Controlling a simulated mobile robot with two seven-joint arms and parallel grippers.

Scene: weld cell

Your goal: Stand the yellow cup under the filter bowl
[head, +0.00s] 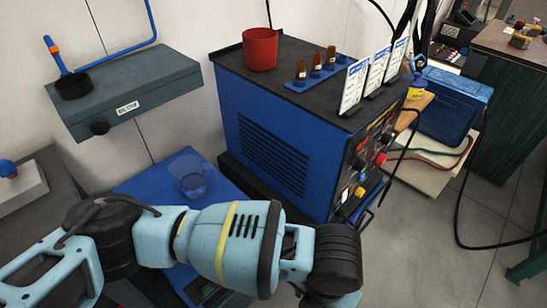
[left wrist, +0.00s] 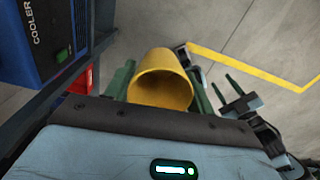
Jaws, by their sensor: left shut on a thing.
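The yellow cup (left wrist: 160,82) is in the left wrist view, between the green fingers of my left gripper (left wrist: 161,88), which is shut on it. The cup's round mouth faces the camera. In the head view my left arm crosses the lower part from the left, and its gripper and the cup are out of sight. A clear see-through vessel (head: 190,176) stands over a blue mat (head: 148,185), and I cannot tell whether it is the filter bowl. Dark parts with green bars (left wrist: 245,108) at the right of the left wrist view may be my right gripper, its opening unclear.
A blue welder (head: 290,140) carries a red cup (head: 260,49), several brown bottles on a blue strip and white cards (head: 370,75). Cables hang at right. Floor beyond is open.

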